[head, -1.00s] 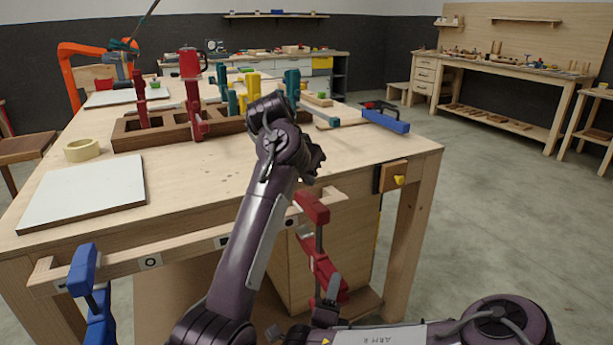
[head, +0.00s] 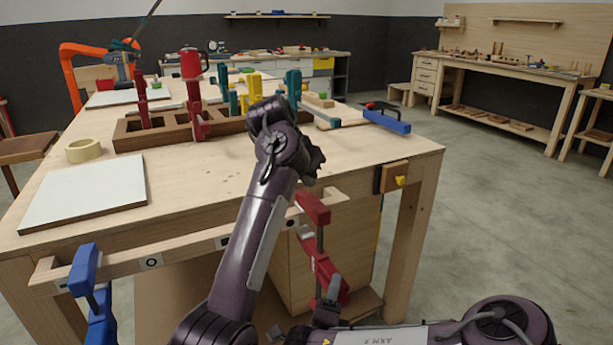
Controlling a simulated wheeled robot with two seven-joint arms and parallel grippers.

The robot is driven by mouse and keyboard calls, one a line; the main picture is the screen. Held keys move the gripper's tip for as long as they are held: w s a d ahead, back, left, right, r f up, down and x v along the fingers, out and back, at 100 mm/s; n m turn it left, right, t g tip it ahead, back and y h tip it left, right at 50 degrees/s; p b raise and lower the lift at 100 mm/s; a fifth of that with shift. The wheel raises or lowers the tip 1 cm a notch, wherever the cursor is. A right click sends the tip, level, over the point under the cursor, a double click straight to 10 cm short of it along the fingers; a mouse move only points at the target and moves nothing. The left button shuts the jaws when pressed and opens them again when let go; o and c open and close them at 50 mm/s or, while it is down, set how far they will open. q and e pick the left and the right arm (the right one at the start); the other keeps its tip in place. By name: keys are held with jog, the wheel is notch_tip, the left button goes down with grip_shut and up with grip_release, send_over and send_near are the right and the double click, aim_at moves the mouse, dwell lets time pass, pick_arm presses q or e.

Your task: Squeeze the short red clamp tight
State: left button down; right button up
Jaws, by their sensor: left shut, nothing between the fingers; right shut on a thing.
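A red clamp (head: 323,268) hangs at the right end of the wooden rail on the workbench's front, its upper jaw at the rail's top. My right gripper (head: 328,312) is at the clamp's lower end, shut on it; its fingertips are small and partly hidden. My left gripper (head: 313,160) is shut and empty above the bench's front right area, mostly hidden behind its own wrist. Two more red clamps stand in the wooden rack, one at the left (head: 142,98) and one nearer the middle (head: 195,108).
A blue clamp (head: 85,270) hangs on the rail (head: 190,247) at the left. The workbench (head: 215,185) holds a white board (head: 85,193), a tape roll (head: 83,150), the rack (head: 160,133) with yellow and teal clamps, and a blue tool (head: 387,121). Floor at the right is clear.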

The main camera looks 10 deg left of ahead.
pick_arm(q)
jog(key=shift+f, duration=1.25)
pick_arm(e)
jog(key=shift+r, duration=0.15)
dwell(0.4)
pick_arm(q)
jog(key=shift+s+f, duration=0.1)
jog(key=shift+f, duration=0.05)
pick_arm(e)
jog(key=shift+r, duration=1.3)
jog(key=o, duration=1.2)
jog(key=shift+r, duration=0.1)
jog(key=shift+c, duration=0.2)
jog(key=shift+r, duration=0.4)
jog(key=shift+w+a+f, duration=0.15)
jog(key=shift+w, duration=0.5)
